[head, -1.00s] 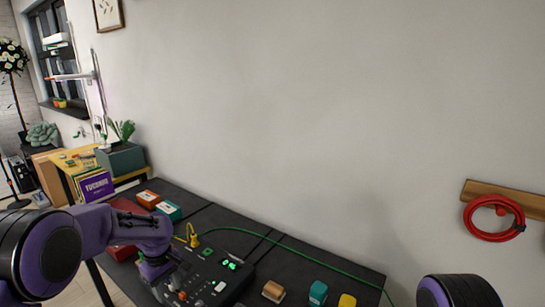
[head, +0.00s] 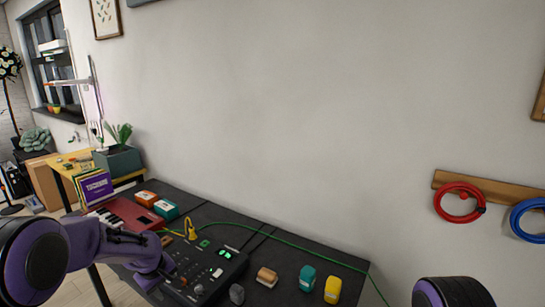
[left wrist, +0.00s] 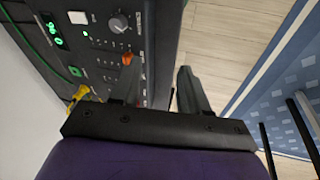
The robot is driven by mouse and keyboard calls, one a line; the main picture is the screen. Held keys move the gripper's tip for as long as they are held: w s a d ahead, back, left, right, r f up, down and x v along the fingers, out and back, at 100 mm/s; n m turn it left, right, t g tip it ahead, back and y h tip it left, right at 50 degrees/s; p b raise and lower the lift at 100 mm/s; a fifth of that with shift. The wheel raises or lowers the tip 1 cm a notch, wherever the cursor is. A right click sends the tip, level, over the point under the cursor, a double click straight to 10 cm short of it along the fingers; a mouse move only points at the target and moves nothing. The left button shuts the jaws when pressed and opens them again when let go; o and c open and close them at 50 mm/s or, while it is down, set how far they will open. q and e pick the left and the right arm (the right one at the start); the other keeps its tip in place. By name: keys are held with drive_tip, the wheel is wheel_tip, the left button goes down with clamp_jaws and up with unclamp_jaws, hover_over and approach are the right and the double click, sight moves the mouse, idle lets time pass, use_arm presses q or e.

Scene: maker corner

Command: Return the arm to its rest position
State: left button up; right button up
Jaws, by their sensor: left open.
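My left arm (head: 88,246) reaches in from the left in the head view, bent over the near-left edge of the dark table. Its gripper (head: 168,288) is beside the left end of a black control box. In the left wrist view my left gripper (left wrist: 158,88) is open, with its two dark fingers apart and nothing between them. The control box (left wrist: 100,45) lies behind and left of the fingers there; pale floor shows to the right. Of my right arm only a rounded purple and black part (head: 452,291) shows at the bottom right; its gripper is out of view.
The control box (head: 212,262) has a yellow plug (head: 191,229) and green cable at its back. A red keyboard (head: 125,214), orange box (head: 146,198), teal box (head: 166,209) and small blocks (head: 307,277) share the table. Red (head: 460,203) and blue cables hang on the wall.

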use_arm(q)
drive_tip(key=s+f+m+t+y+b, duration=0.1)
drive_tip(key=s+f+m+t+y, duration=0.15)
drive_tip(key=s+f, duration=0.85)
drive_tip(key=s+f+g+b, duration=0.1)
drive_tip(key=s+f, duration=0.3)
drive_tip(key=s, duration=0.6)
drive_tip(key=s+f, duration=0.4)
drive_tip(key=s, duration=0.6)
drive_tip(key=s+f+g+y+b, duration=0.1)
drive_tip(key=s+f, duration=0.2)
drive_tip(key=s, duration=0.7)
drive_tip(key=shift+d+f+m+g+b, duration=0.15)
drive_tip(key=shift+f+m+g+b, duration=0.2)
drive_tip(key=shift+f+m, duration=0.1)
